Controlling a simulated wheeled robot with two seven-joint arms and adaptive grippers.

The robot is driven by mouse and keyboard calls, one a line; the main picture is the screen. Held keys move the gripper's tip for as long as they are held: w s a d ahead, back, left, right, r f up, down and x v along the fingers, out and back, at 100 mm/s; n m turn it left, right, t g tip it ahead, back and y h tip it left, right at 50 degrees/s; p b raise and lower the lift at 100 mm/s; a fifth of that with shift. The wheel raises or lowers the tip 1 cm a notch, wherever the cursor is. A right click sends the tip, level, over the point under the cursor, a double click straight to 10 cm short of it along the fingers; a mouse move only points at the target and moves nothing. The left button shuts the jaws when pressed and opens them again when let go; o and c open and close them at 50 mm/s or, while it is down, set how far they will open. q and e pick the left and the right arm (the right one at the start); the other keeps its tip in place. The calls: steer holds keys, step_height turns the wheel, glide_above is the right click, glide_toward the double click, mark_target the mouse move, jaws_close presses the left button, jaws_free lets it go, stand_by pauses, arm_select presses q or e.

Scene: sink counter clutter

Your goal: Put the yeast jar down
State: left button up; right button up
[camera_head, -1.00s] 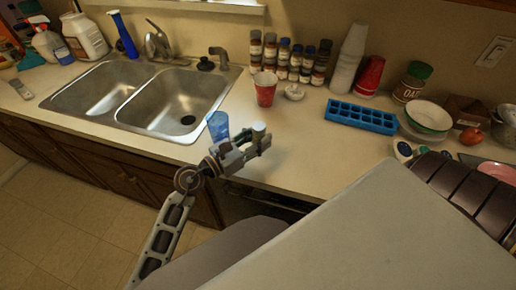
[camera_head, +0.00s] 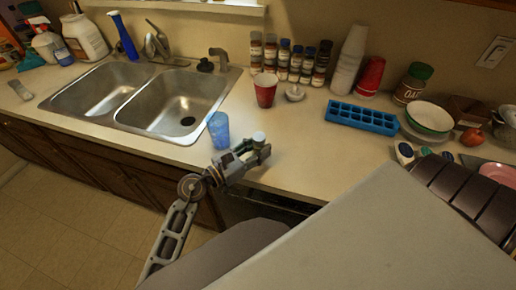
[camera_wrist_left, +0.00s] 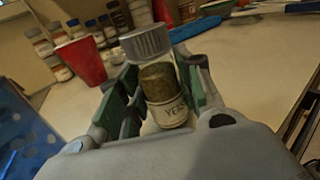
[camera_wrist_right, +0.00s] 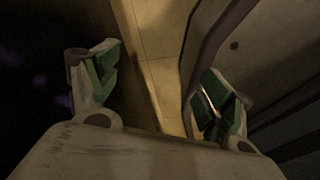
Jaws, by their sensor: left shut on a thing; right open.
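The yeast jar (camera_wrist_left: 162,85) is a small clear jar with a grey lid, brown contents and a label. My left gripper (camera_head: 256,152) is shut on it, with the green finger pads on both sides of the jar in the left wrist view. In the head view the lid of the jar (camera_head: 259,137) shows at the fingertips, over the front part of the counter (camera_head: 300,150). Whether its base touches the counter is hidden. My right gripper (camera_wrist_right: 160,95) is open and empty in the right wrist view, with floor and a cabinet front beyond it.
A blue cup (camera_head: 219,130) stands just left of the left gripper. A red cup (camera_head: 265,90), small spice jars (camera_head: 283,60) and a blue ice tray (camera_head: 362,117) are farther back. The sink (camera_head: 180,100) lies to the left. The counter right of the jar is clear.

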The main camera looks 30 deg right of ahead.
mark_target(254, 151)
arm_select(q)
steer(key=shift+f, duration=0.15)
steer(key=o, duration=1.1)
steer(key=shift+c, duration=0.2)
arm_select(e)
steer(key=shift+s+d+f, duration=0.15)
steer(key=shift+s+f, duration=0.05)
steer(key=shift+s, duration=0.5)
arm_select(q)
steer(key=shift+r, duration=0.25)
arm_select(e)
steer(key=shift+w+r, duration=0.2)
arm_select(q)
steer(key=shift+s+a+f, duration=0.1)
steer(key=shift+s+a, duration=0.05)
steer(key=shift+a, duration=0.85)
steer(key=shift+s+a+b, duration=0.15)
steer(key=shift+a, duration=1.15)
steer(key=shift+s+a+b, duration=0.15)
steer(key=shift+a, duration=1.3)
arm_select(e)
steer(key=shift+d+f, duration=0.1)
steer(key=shift+f, duration=0.25)
steer(key=shift+d, duration=0.1)
